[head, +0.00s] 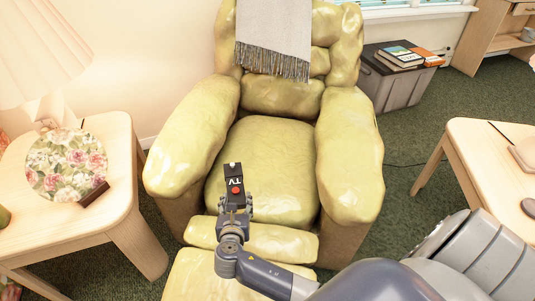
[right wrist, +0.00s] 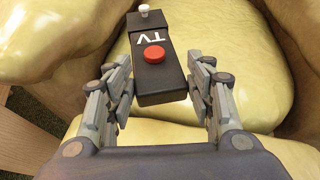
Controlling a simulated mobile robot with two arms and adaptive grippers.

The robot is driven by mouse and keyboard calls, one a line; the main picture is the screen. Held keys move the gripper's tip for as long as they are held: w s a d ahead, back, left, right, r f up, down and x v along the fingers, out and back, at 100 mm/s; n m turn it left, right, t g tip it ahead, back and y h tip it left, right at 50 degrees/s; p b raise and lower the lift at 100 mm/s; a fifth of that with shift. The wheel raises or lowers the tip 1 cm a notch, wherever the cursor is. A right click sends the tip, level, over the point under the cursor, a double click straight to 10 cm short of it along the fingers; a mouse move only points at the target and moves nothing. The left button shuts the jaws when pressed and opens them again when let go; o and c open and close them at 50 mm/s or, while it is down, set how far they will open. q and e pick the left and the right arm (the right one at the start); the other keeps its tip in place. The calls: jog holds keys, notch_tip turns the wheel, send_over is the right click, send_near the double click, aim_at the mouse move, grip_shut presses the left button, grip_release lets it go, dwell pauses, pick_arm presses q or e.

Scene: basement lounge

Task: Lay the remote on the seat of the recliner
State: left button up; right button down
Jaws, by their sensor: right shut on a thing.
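The black remote (head: 235,183), marked "TV" with a red button and a small white knob at its far end, is in my right gripper (head: 235,203). In the right wrist view the remote (right wrist: 160,75) sits between the two fingers, pointing away from me. The recliner is yellow-green, and its seat (head: 280,165) is empty. The remote appears over the front left part of the seat; I cannot tell the gap beneath it. The seat (right wrist: 228,45) also shows behind the remote in the right wrist view. My left gripper is not in view.
Thick armrests (head: 195,137) flank the seat, and a grey throw (head: 275,35) hangs over the backrest. A side table (head: 110,215) with a lamp and floral plate stands left. Another table (head: 475,150) stands right. A grey chest (head: 395,88) with books is behind right.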

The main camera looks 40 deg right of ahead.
jog(key=shift+s+f, duration=0.1)
jog(key=shift+s, duration=0.05)
jog(key=shift+d+f, duration=0.1)
jog(key=shift+d, duration=0.3)
jog(key=w+d, duration=0.1)
jog(key=d, duration=0.3)
jog(key=w+d+f+b, duration=0.1)
jog(key=w+d, duration=0.1)
jog(key=d, duration=0.3)
jog(key=w+d, duration=0.2)
jog(key=d, duration=0.3)
jog(key=shift+d+f+b, duration=0.1)
jog(key=shift+f+b, duration=0.15)
jog(key=shift+b, duration=0.1)
pick_arm(q)
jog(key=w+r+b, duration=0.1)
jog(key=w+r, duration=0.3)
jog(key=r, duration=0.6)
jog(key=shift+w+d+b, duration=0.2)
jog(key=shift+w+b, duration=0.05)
jog(key=shift+b, duration=0.15)
pick_arm(e)
jog(key=shift+f, duration=1.7)
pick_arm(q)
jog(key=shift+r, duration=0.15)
pick_arm(e)
jog(key=shift+f, duration=0.15)
